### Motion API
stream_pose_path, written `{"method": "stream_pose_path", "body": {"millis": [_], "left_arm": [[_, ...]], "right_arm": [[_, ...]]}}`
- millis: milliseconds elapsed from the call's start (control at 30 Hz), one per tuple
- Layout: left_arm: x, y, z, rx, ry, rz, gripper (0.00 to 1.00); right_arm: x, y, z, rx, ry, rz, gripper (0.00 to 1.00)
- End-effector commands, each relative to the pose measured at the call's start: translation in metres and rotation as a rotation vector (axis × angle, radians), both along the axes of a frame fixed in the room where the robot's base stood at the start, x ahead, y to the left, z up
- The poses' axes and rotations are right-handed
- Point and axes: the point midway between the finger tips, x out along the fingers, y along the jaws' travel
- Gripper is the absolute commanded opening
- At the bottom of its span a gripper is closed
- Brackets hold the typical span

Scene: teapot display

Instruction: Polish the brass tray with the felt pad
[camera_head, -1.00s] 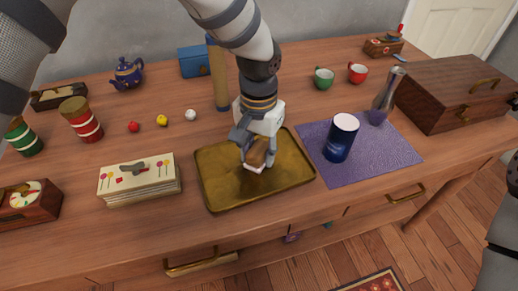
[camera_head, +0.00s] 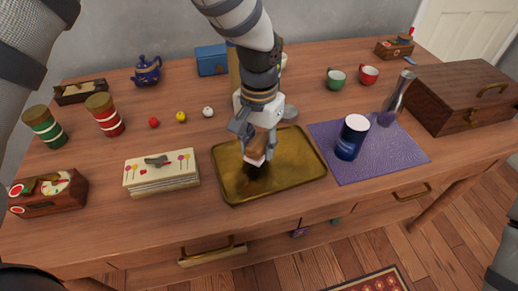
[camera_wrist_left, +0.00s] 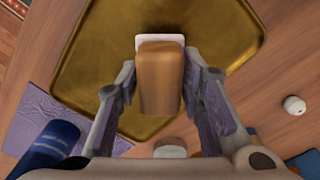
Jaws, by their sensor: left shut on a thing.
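The brass tray (camera_head: 302,168) lies flat on the wooden table, with darker, duller patches on its surface. It also fills much of the left wrist view (camera_wrist_left: 85,65). The felt pad, a tan wooden block with a white underside (camera_head: 257,152), is between the fingers of my left gripper (camera_head: 255,146), which is shut on it. In the left wrist view the pad (camera_wrist_left: 161,78) sits between both fingers (camera_wrist_left: 160,90), over the tray. A dark shadow lies on the tray below the pad, which looks slightly raised. My right gripper is out of view.
A stack of decorated cards or boxes (camera_head: 162,172) lies to the left. A small white ball (camera_head: 208,112) and a tall tan cylinder (camera_head: 234,68) are behind.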

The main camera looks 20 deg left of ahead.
Motion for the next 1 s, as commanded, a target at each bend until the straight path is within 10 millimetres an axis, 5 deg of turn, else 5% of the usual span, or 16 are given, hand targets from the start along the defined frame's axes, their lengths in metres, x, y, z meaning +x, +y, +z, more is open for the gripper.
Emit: {"method": "stream_pose_path", "body": {"millis": [600, 1000], "left_arm": [[-0.002, 0.004, 0.052, -0.001, -0.002, 0.005, 0.04], [-0.003, 0.004, 0.055, -0.001, -0.001, 0.005, 0.04]], "right_arm": [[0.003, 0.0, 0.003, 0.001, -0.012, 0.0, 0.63], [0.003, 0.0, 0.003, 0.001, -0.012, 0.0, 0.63]]}}
